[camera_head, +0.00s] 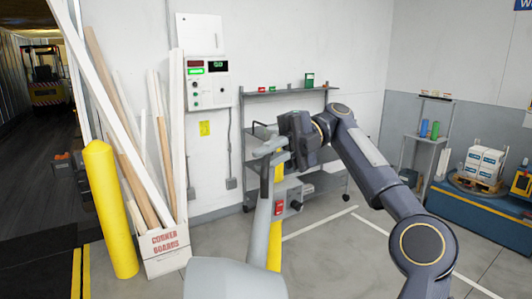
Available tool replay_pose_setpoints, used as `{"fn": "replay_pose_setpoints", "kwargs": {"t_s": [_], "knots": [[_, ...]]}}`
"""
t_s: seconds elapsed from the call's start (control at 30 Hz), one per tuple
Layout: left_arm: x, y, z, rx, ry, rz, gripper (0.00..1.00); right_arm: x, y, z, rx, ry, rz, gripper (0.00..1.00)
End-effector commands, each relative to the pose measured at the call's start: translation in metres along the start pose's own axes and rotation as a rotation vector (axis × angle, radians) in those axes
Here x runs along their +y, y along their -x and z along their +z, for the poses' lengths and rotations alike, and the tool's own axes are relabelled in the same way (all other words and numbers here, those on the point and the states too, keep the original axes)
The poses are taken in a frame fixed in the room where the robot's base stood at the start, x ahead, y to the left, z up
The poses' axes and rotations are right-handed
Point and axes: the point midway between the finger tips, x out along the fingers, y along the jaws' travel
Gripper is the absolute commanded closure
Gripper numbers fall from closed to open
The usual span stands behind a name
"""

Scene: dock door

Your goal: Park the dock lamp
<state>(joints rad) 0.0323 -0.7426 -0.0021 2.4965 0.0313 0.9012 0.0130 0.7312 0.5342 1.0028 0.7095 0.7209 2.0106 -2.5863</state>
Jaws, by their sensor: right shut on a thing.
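The dock lamp appears to be the pale grey body (230,280) at the bottom centre, close to me, with a narrow grey neck rising to a short bar. A yellow arm or post (276,235) stands just behind the neck; how the two join is hidden. My right gripper (276,147) reaches in from the right and is shut on the bar at the top of the neck. Its dark body hides part of the bar. A small grey box with a red label (279,207) sits beside the yellow post. My left gripper is not in view.
A yellow bollard (109,210) and a corner boards box (167,252) stand at left by the dark dock opening. A grey shelf cart (318,185) stands by the wall. A blue machine (470,215) with a loaded pallet is at right. Marked floor between is clear.

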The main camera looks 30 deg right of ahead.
Motion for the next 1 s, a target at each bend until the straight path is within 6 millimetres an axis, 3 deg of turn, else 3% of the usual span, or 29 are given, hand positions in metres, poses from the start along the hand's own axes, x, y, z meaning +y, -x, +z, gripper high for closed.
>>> {"fn": "replay_pose_setpoints", "kwargs": {"t_s": [0.07,0.1,0.27,0.57,0.8,0.87,0.97,1.0], "knots": [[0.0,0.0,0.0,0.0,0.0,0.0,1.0,0.0,-0.001,0.0,0.002,0.0,0.0,1.0],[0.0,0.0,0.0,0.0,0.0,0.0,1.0,0.0,-0.001,0.0,0.002,-0.001,0.0,0.86],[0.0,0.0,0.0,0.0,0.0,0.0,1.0,0.0,-0.001,0.0,0.001,-0.001,0.0,0.66],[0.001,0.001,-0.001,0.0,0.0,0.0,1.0,0.002,0.0,0.0,0.0,0.0,0.0,0.66],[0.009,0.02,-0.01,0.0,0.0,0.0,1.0,0.04,0.005,-0.005,0.003,0.006,0.005,0.66],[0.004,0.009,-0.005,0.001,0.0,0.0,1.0,0.043,-0.003,-0.014,-0.001,0.009,0.002,0.49],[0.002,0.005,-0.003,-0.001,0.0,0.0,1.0,0.065,-0.012,-0.031,0.001,0.014,0.004,0.22],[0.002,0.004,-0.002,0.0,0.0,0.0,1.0,0.073,-0.016,-0.038,0.003,0.016,0.004,0.18]]}}
